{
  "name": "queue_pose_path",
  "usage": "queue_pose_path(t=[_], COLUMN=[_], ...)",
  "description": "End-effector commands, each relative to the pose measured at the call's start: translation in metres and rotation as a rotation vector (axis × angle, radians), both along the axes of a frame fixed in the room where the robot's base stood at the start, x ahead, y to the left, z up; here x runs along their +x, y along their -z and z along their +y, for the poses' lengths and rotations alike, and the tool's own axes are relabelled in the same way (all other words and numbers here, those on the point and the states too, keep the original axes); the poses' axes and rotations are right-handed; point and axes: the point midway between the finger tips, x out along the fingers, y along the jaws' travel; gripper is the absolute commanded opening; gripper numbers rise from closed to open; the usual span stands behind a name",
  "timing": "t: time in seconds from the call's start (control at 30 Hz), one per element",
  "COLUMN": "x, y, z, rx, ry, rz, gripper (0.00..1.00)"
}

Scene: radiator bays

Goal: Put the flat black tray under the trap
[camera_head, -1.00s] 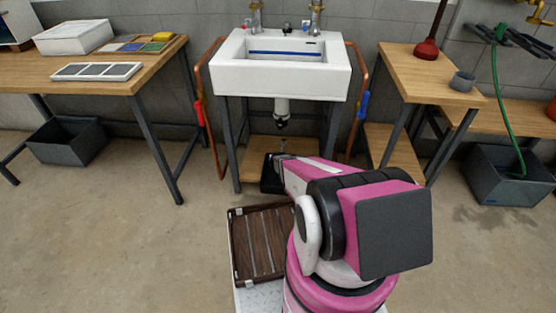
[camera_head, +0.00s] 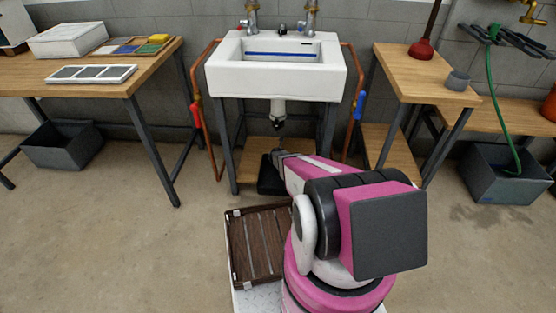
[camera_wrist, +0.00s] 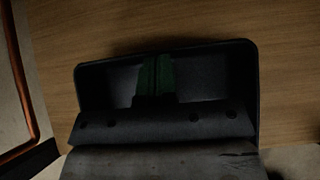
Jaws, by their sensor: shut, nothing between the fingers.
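The flat black tray (camera_head: 268,184) rests on the wooden shelf (camera_head: 252,150) under the sink, near its front edge and partly hidden by my arm. The trap (camera_head: 278,112) hangs from the white sink (camera_head: 232,82) above the shelf; I cannot tell whether the tray is directly below it. My gripper (camera_head: 277,156) is over the tray, small and dark in the head view. In the wrist view, the tray (camera_wrist: 215,70) lies flat on the wood. My shut fingers (camera_wrist: 155,78), tinted green, reach over it with nothing between them; contact is unclear.
Sink legs stand on both sides of the shelf. A copper pipe with a red handle (camera_head: 196,115) runs at left, and one with a blue handle (camera_head: 360,104) at right. A slatted brown crate (camera_head: 258,245) sits beside my arm.

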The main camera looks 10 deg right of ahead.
Motion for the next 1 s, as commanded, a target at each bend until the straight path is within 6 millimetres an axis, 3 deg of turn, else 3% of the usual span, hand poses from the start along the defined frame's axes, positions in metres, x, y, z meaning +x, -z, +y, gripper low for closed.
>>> queue_pose_path(t=[0.27,0.6,0.7,1.0], x=[0.003,0.073,0.084,0.087], y=[0.0,0.003,0.002,0.001], z=[-0.001,-0.023,-0.027,-0.028], rx=[0.001,0.001,0.001,0.001], ry=[0.001,0.003,0.002,0.001], rz=[0.0,-0.001,0.0,0.002], gripper=[0.0,0.0,0.0,0.0])
